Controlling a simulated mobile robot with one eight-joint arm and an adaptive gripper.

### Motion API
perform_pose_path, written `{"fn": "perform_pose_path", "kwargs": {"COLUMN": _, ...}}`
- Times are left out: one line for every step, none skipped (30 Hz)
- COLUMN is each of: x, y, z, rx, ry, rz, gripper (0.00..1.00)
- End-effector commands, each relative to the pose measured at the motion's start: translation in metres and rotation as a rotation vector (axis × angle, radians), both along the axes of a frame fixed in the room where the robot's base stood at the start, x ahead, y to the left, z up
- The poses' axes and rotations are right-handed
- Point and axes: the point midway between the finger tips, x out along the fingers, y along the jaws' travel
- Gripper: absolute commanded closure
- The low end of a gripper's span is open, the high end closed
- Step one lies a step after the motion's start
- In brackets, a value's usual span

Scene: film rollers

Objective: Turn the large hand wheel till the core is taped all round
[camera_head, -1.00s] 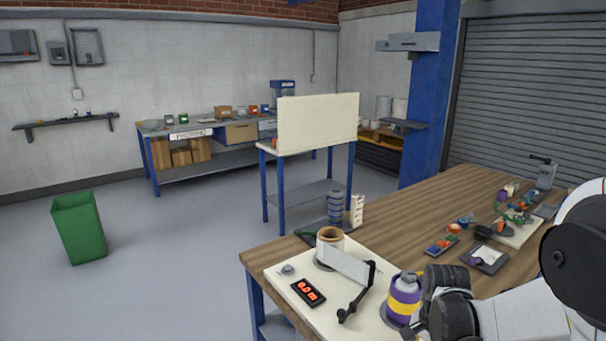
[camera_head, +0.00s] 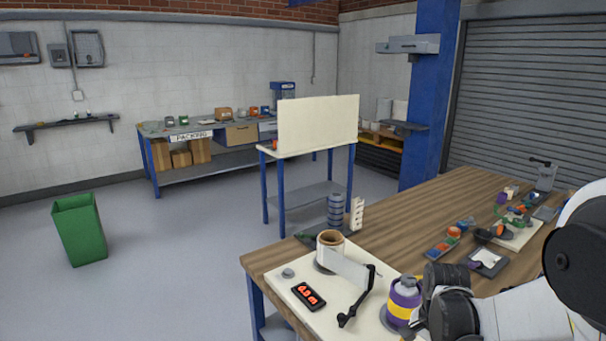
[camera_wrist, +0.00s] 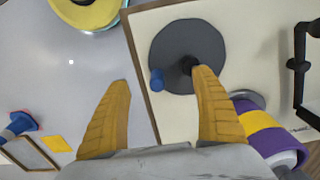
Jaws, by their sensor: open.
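The large hand wheel (camera_wrist: 183,35) is a dark grey disc on the pale board in the wrist view, with a dark hub and a blue knob (camera_wrist: 157,79) near its lower left rim. My gripper (camera_wrist: 164,77) is open, its two yellow fingers apart, and the knob shows between the tips. I see no clear contact, and the height between them cannot be told. In the head view the tan core (camera_head: 330,239) stands upright on the board (camera_head: 290,300), with a pale strip (camera_head: 347,268) running from it to a black arm (camera_head: 358,298). The wheel is not clearly visible there.
A purple and yellow roll (camera_head: 404,300) stands close to my gripper; it also shows in the wrist view (camera_wrist: 270,130). A black display (camera_head: 309,296) with red digits lies on the board. Small parts and trays (camera_head: 487,262) lie farther right on the wooden table.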

Motion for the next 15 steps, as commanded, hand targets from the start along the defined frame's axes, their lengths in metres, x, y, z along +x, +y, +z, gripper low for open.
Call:
{"fn": "perform_pose_path", "kwargs": {"x": 0.000, "y": 0.000, "z": 0.008, "rx": -0.001, "ry": 0.001, "rz": 0.000, "gripper": 0.19}}
{"fn": "perform_pose_path", "kwargs": {"x": -0.001, "y": 0.000, "z": 0.011, "rx": -0.001, "ry": 0.001, "rz": 0.000, "gripper": 0.19}}
{"fn": "perform_pose_path", "kwargs": {"x": -0.001, "y": -0.001, "z": 0.014, "rx": -0.001, "ry": 0.002, "rz": 0.000, "gripper": 0.19}}
{"fn": "perform_pose_path", "kwargs": {"x": -0.001, "y": -0.001, "z": 0.017, "rx": -0.001, "ry": 0.002, "rz": -0.001, "gripper": 0.19}}
{"fn": "perform_pose_path", "kwargs": {"x": -0.001, "y": -0.001, "z": 0.019, "rx": -0.002, "ry": 0.002, "rz": -0.001, "gripper": 0.19}}
{"fn": "perform_pose_path", "kwargs": {"x": -0.001, "y": -0.001, "z": 0.023, "rx": -0.002, "ry": 0.002, "rz": -0.001, "gripper": 0.19}}
{"fn": "perform_pose_path", "kwargs": {"x": -0.001, "y": -0.001, "z": 0.026, "rx": -0.002, "ry": 0.002, "rz": -0.001, "gripper": 0.19}}
{"fn": "perform_pose_path", "kwargs": {"x": -0.001, "y": -0.001, "z": 0.028, "rx": -0.002, "ry": 0.003, "rz": -0.001, "gripper": 0.19}}
{"fn": "perform_pose_path", "kwargs": {"x": -0.001, "y": -0.001, "z": 0.032, "rx": -0.002, "ry": 0.003, "rz": -0.001, "gripper": 0.19}}
{"fn": "perform_pose_path", "kwargs": {"x": -0.001, "y": -0.001, "z": 0.034, "rx": -0.002, "ry": 0.003, "rz": -0.001, "gripper": 0.19}}
{"fn": "perform_pose_path", "kwargs": {"x": -0.001, "y": -0.001, "z": 0.037, "rx": -0.002, "ry": 0.003, "rz": -0.001, "gripper": 0.19}}
{"fn": "perform_pose_path", "kwargs": {"x": -0.002, "y": -0.001, "z": 0.040, "rx": -0.002, "ry": 0.003, "rz": -0.001, "gripper": 0.19}}
{"fn": "perform_pose_path", "kwargs": {"x": -0.002, "y": -0.001, "z": 0.043, "rx": -0.003, "ry": 0.004, "rz": -0.001, "gripper": 0.19}}
{"fn": "perform_pose_path", "kwargs": {"x": -0.002, "y": -0.001, "z": 0.046, "rx": -0.003, "ry": 0.004, "rz": -0.001, "gripper": 0.19}}
{"fn": "perform_pose_path", "kwargs": {"x": -0.002, "y": -0.001, "z": 0.049, "rx": -0.003, "ry": 0.004, "rz": -0.001, "gripper": 0.19}}
